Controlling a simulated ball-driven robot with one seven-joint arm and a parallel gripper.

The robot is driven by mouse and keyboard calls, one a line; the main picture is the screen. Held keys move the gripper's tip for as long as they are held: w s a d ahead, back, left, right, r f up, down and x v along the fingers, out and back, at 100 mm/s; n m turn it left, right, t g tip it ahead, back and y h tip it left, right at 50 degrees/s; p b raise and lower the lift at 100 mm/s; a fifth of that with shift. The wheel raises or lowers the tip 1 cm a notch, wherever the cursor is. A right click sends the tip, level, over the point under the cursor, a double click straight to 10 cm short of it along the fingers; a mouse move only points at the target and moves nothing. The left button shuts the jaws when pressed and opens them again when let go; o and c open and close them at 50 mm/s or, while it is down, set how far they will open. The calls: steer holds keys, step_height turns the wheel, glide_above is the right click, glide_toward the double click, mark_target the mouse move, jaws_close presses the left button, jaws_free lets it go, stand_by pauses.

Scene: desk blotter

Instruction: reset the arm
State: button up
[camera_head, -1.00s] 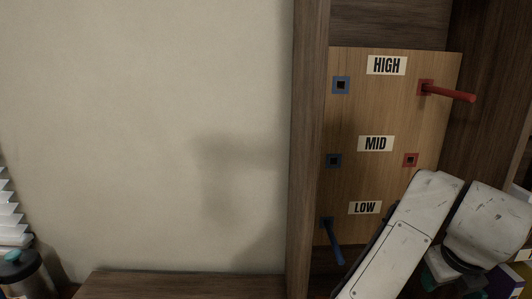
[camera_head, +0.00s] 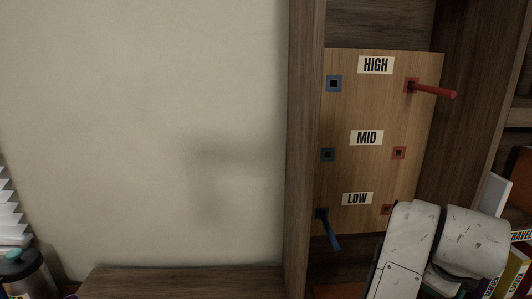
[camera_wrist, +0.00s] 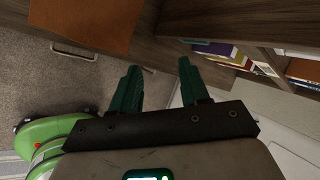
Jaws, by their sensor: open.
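My gripper (camera_wrist: 158,90) is open and empty in the wrist view, its two dark green fingers apart with nothing between them. It points toward a wooden shelf edge and the grey floor. In the head view my white arm covers the lower right, and the gripper itself is hidden there.
A wooden board (camera_head: 375,105) marked HIGH, MID and LOW holds a red peg (camera_head: 435,90) at upper right and a blue peg (camera_head: 330,232) at lower left. Books (camera_head: 518,250) stand on a shelf at right. A metal container (camera_head: 25,275) is at lower left.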

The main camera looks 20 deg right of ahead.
steer(key=s+a+f+n+y, duration=0.1)
steer(key=s+a+f+n, duration=0.15)
steer(key=f+n, duration=0.65)
steer(key=s+a+f+n, duration=0.25)
steer(key=f+n, duration=0.35)
steer(key=n, duration=0.5)
steer(key=s+a+f+n+g+y, duration=0.3)
steer(key=s+a+f+n+y, duration=0.1)
steer(key=s+a+f+n, duration=0.7)
steer(key=s+a+f, duration=0.1)
steer(key=s, duration=0.2)
steer(key=shift+a+f+n+y, duration=0.2)
steer(key=shift+f+n+y, duration=0.1)
steer(key=shift+f, duration=0.1)
